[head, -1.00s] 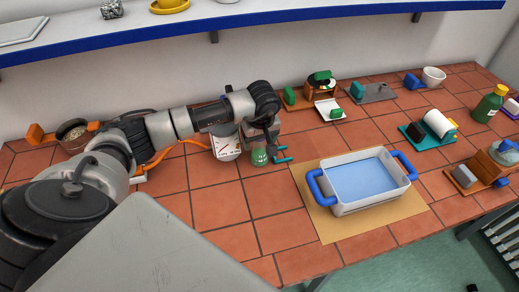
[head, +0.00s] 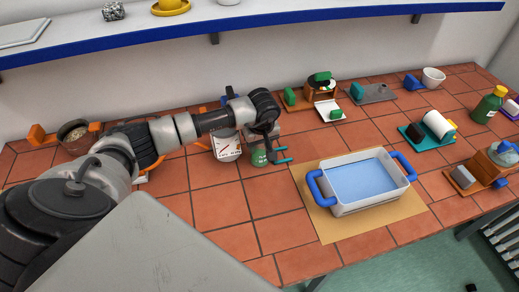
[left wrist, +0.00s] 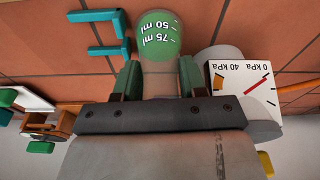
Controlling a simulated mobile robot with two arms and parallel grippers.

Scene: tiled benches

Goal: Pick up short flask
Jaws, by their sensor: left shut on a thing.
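The short flask is a small vessel with a green lower body (head: 259,157) and volume marks, near the back of the tiled bench. In the left wrist view its green part (left wrist: 158,38) with "50 ml" and "75 ml" shows beyond the fingers. My left gripper (left wrist: 158,78) is shut on the flask's pale neck, one green finger on each side. In the head view the arm covers the flask's upper part. I cannot tell whether its base touches the bench. My right gripper is out of view.
A white pressure gauge (head: 227,148) stands close left of the flask, and a teal bracket-shaped piece (head: 282,155) is close on its right. A clear tray with blue handles (head: 345,208) sits on a tan mat at right. Bare tiles lie in front.

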